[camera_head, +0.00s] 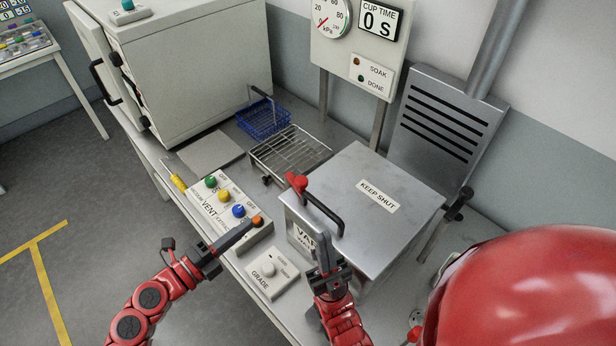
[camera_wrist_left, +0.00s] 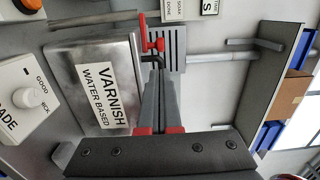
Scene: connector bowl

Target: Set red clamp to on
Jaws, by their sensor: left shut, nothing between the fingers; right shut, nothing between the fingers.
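The red clamp (camera_head: 297,183) sits at the front left top edge of the steel varnish tank (camera_head: 350,185), at one end of the black lid handle (camera_head: 322,213). In the left wrist view the red clamp (camera_wrist_left: 154,44) shows as a red lever above the fingertips. My left gripper (camera_head: 250,226) is shut and empty, left of and lower than the clamp, overlapping the view of the orange button. Its fingers also show in the left wrist view (camera_wrist_left: 157,80), lined up towards the clamp. My right gripper (camera_head: 322,240) is shut and empty before the tank's VARNISH label, below the handle.
The VENT panel (camera_head: 212,212) with coloured knobs and the orange button (camera_head: 258,221) lies left of the tank. The GRADE box (camera_head: 272,274) stands in front. A wire rack (camera_head: 290,152) and blue basket (camera_head: 262,119) stand behind. A large red dome (camera_head: 530,290) fills the lower right.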

